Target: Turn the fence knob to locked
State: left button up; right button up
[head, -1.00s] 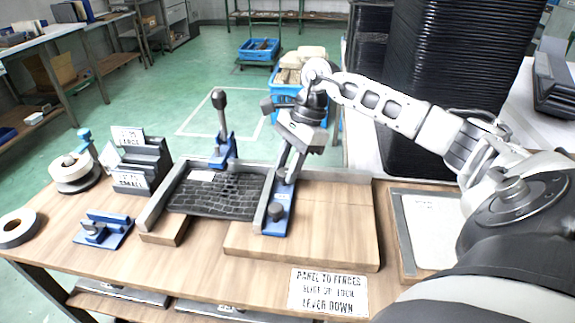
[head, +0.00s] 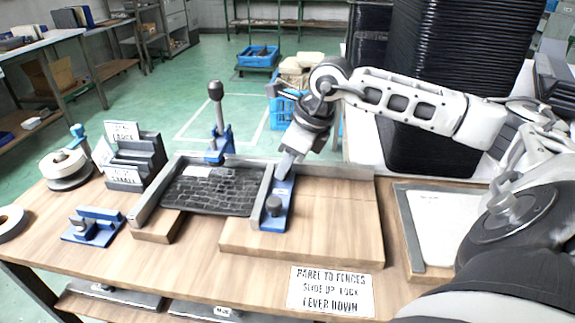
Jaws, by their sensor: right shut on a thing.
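The fence (head: 277,214) is a blue slide with a grey bar on its left, along the right side of the dark, woven-looking panel (head: 212,191). Its dark round knob (head: 274,205) stands up near the front end. I cannot read the knob's setting. My right gripper (head: 286,166) reaches down from the right to the far end of the blue slide, behind the knob and apart from it. It is shut on the fence there; its fingertips are partly hard to make out. My left gripper is not in view.
A lever with a black ball (head: 215,91) stands behind the panel. A sign (head: 331,291) lies at the front edge. A wooden board (head: 330,222) lies right of the fence. Labelled grey holders (head: 136,160) and a small blue fixture (head: 94,226) stand left. Black stacked trays (head: 450,80) rise behind my arm.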

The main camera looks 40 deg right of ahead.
jog(key=m+h+b, duration=0.1)
jog(key=m, duration=0.1)
jog(key=shift+a+m, duration=0.15)
jog(key=shift+m, duration=0.25)
jog(key=shift+a+m+t+h+b, duration=0.1)
jog(key=shift+m+t+h+b, duration=0.3)
jog(key=shift+m, duration=0.7)
jog(key=shift+m+h, duration=0.4)
jog(key=shift+m, duration=0.5)
jog(key=o, duration=0.7)
